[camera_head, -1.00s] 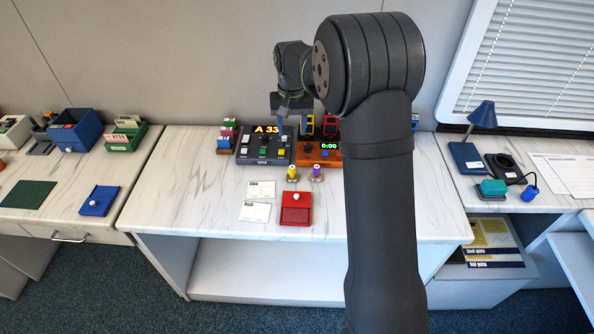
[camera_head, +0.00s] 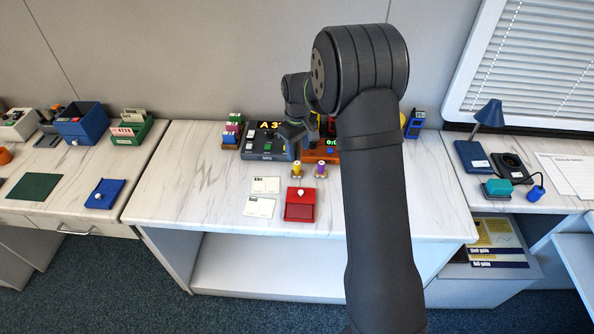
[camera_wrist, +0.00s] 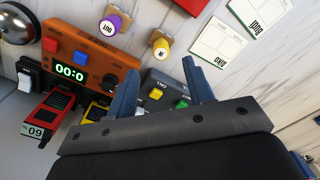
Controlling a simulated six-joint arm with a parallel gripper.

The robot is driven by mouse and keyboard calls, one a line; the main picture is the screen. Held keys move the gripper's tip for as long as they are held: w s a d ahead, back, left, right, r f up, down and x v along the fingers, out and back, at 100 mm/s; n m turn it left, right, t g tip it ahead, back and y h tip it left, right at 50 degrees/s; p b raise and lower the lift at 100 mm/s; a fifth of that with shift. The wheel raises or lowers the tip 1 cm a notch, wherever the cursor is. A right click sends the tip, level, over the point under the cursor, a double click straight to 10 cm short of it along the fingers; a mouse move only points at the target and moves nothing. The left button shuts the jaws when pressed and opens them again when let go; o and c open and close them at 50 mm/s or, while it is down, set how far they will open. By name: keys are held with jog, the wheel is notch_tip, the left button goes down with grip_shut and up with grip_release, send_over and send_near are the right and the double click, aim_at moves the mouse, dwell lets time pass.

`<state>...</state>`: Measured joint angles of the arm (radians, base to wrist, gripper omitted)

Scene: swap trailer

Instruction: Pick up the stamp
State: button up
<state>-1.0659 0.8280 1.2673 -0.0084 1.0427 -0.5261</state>
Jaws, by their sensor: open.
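Two small upright stamp-like pieces stand at the middle of the table: a yellow one (camera_head: 297,167) and a purple one (camera_head: 320,168). In the wrist view the purple piece (camera_wrist: 110,25) bears "100" and the yellow piece (camera_wrist: 160,45) bears a letter, each on a brownish base. I cannot tell which piece is the stamp meant. My gripper (camera_head: 298,132) hangs behind these pieces, over the grey console. Its blue fingers (camera_wrist: 160,82) are spread apart with nothing between them, clear of both pieces. My arm hides part of the table's right side.
The grey console (camera_head: 264,140) and orange timer box (camera_wrist: 85,62) stand behind the pieces. A red box (camera_head: 300,204) and white cards (camera_head: 261,207) lie in front. A teal block (camera_head: 498,187) and blue corded item (camera_head: 537,190) sit on the right table. The table's left front is clear.

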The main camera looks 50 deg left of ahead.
aim_at(297, 163)
notch_tip(297, 163, down, 9)
jog(key=shift+a+r, duration=0.15)
jog(key=shift+r, duration=0.05)
grip_shut()
dwell(0.4)
jog(key=shift+r, duration=0.1)
jog(key=shift+r, duration=0.45)
notch_tip(297, 163, up, 3)
jog(key=shift+f, duration=0.1)
jog(key=w+d+r, duration=0.5)
jog(key=d+r, duration=0.2)
jog(key=d, duration=0.3)
jog(key=shift+w+d, duration=0.15)
jog(key=shift+w, duration=0.1)
